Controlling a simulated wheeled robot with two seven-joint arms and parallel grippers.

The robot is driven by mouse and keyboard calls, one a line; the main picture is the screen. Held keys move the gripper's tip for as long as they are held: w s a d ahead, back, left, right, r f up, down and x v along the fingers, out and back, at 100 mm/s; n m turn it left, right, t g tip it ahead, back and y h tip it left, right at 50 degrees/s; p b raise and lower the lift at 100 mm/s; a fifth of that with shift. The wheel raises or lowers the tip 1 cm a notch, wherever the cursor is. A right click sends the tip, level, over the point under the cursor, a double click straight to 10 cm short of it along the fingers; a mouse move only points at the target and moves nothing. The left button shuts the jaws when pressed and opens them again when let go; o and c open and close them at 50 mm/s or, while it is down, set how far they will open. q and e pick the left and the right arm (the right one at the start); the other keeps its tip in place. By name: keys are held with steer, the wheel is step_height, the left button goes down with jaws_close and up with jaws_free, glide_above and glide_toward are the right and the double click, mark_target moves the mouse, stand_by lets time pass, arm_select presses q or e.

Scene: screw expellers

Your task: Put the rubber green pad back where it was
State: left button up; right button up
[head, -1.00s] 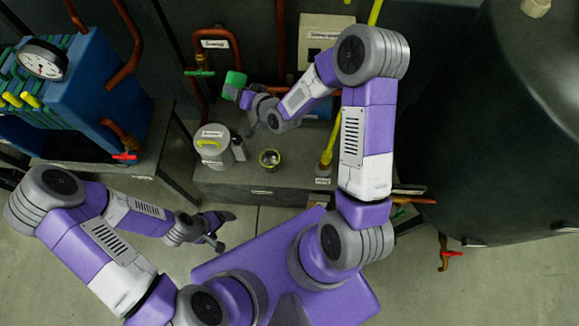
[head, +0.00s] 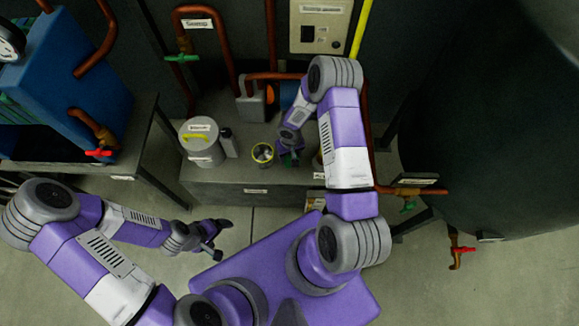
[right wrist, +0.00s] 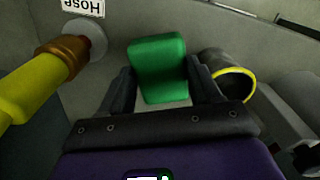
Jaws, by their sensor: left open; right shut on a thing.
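The green rubber pad (right wrist: 158,68) is between the fingers of my right gripper (right wrist: 160,85) in the right wrist view, and they are shut on it. In the head view my right gripper (head: 289,157) is low over the grey bench (head: 215,182), right of a cup with a yellow rim (head: 262,153). The pad is mostly hidden there by the gripper. I cannot tell whether the pad touches the bench. My left gripper (head: 214,240) is open and empty, over the floor in front of the bench.
The cup (right wrist: 228,78) is just right of the pad in the right wrist view, and a yellow hose (right wrist: 35,90) is at left. A canister (head: 200,142) and a bottle (head: 229,143) stand on the bench's left. A large dark tank (head: 490,120) stands at right.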

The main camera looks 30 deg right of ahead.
mark_target(290, 156)
step_height(290, 156, down, 8)
steer(key=b, duration=0.2)
steer(key=shift+f+b, duration=0.25)
steer(key=shift+b, duration=0.05)
steer(key=shift+c, duration=0.3)
steer(key=shift+r, duration=0.1)
steer(key=o, duration=1)
step_height(290, 156, up, 12)
steer(key=p, duration=0.4)
steer(key=s+a+r+y, duration=0.3)
steer(key=s+a+y, duration=0.1)
steer(key=s+a, duration=1.1)
steer(key=shift+a+m+t, duration=0.3)
steer(key=shift+a+m, duration=0.1)
steer(key=shift+a, duration=0.05)
